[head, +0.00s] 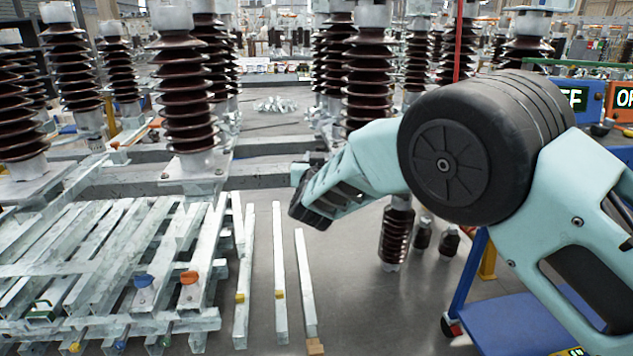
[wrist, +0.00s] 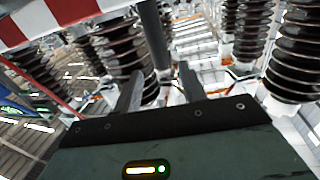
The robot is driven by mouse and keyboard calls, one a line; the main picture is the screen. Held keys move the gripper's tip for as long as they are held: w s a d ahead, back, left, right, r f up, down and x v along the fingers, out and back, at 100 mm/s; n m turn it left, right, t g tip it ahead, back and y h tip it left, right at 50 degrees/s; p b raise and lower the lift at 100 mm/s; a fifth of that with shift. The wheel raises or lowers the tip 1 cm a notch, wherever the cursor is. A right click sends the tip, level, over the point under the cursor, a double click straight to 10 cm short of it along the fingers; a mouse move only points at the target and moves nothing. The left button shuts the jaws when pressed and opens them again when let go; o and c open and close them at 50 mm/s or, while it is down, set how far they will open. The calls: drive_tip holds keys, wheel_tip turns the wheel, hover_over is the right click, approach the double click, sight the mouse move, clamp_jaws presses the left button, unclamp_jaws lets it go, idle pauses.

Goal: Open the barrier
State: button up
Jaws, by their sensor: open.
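The barrier shows in the wrist view as a red-and-white striped bar (wrist: 72,14) across the upper left, running off the frame. It lies up and to the left of my gripper (wrist: 160,88), apart from the fingers in the picture. A dark upright post (wrist: 153,36) stands beyond the fingers at the bar's right side; I cannot tell whether they are joined. My gripper is open, its two dark fingers spread with nothing held. In the head view, my gripper (head: 312,204) is at the centre, seen from behind, its fingertips largely hidden. The striped bar is not recognisable there.
Several brown ribbed insulators (head: 186,95) stand at left and centre. Grey metal frames (head: 95,265) lie at lower left. A blue cart (head: 510,325) is at lower right, below blue and orange sign boxes (head: 577,98). Bare floor (head: 370,310) shows between frames and cart.

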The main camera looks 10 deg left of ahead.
drive_tip(key=s+d, duration=0.1)
drive_tip(key=s, duration=1)
drive_tip(key=shift+s+d+b, duration=0.15)
drive_tip(key=shift+b, duration=0.3)
drive_tip(key=s+d+r+n+g+y+p, duration=0.2)
drive_tip(key=s+d+g, duration=0.1)
drive_tip(key=s+g, duration=0.4)
drive_tip(key=s+d+r+n+g+y+p, duration=0.2)
drive_tip(key=s+d+g+p, duration=0.15)
drive_tip(key=s, duration=0.55)
drive_tip(key=s+d+n+g+h+p, duration=0.2)
drive_tip(key=s+d+g+h, duration=0.3)
drive_tip(key=s+d, duration=1.3)
drive_tip(key=shift+s+d+g+h, duration=0.2)
drive_tip(key=shift+s+g+h, duration=0.1)
drive_tip(key=shift+s+g, duration=0.9)
